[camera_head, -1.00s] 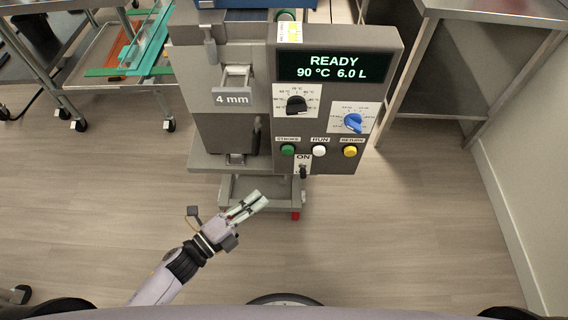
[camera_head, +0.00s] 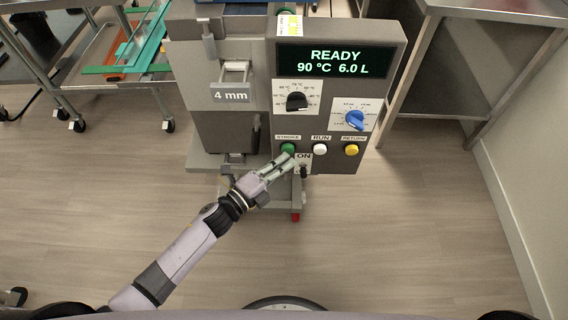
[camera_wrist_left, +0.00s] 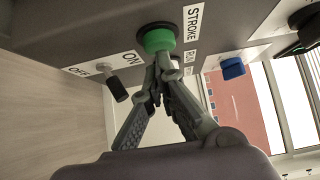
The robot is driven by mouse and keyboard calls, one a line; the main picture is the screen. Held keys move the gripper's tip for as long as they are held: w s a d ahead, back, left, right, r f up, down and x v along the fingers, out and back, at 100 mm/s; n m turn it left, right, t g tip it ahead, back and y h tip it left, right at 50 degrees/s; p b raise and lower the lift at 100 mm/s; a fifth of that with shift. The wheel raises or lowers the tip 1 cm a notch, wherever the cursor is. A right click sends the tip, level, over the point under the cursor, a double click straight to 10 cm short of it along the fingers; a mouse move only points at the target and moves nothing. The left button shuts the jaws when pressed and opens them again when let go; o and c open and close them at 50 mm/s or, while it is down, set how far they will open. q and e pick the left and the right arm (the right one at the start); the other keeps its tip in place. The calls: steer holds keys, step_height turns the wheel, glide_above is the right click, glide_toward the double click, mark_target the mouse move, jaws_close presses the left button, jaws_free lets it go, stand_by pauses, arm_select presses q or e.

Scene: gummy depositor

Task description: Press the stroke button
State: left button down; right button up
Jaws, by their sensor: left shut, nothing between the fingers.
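The green stroke button (camera_head: 287,148) sits at the lower left of the depositor's control panel, under the STROKE label. My left gripper (camera_head: 290,157) is shut and empty, its fingertips right at the button's lower edge in the head view. In the left wrist view the green button (camera_wrist_left: 159,40) is large, and the closed fingertips (camera_wrist_left: 162,62) are just below it, touching or almost touching; I cannot tell which. My right gripper is not in view.
The white run button (camera_head: 320,149) and yellow return button (camera_head: 351,150) lie to the right. The ON/OFF switch (camera_head: 303,171) is just below, close to my fingers. The display (camera_head: 335,61) reads READY, 90 °C, 6.0 L. A steel table (camera_head: 490,8) stands at right.

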arm_select(q)
steer(key=shift+w+a+b, duration=0.1)
steer(key=shift+w+b, duration=0.25)
steer(key=shift+w, duration=0.55)
steer(key=shift+r, duration=0.15)
steer(key=shift+a, duration=0.1)
steer(key=v, duration=0.8)
steer(key=shift+s, duration=0.15)
